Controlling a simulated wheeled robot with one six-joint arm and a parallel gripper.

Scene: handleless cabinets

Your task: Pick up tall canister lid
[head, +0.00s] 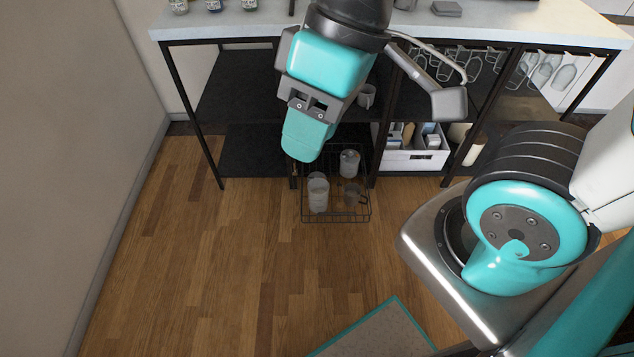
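A wire basket (336,221) extends from under the shelf unit, low over the floor. In it stand a pale canister (318,196) at the front left and another pale canister (349,164) at the back right. The top of the front left canister looks pale, but I cannot make out a separate lid. My gripper (302,153) points down above the back left of the basket in the picture and hides part of it. I cannot see its fingers apart or anything held.
The shelf unit (232,148) has dark posts and a pale top. A mug (366,96) stands on its middle shelf. A white box (413,155) with several items sits right of the basket. Hanging glasses (545,72) are at the upper right. The wooden floor (200,270) is clear at left.

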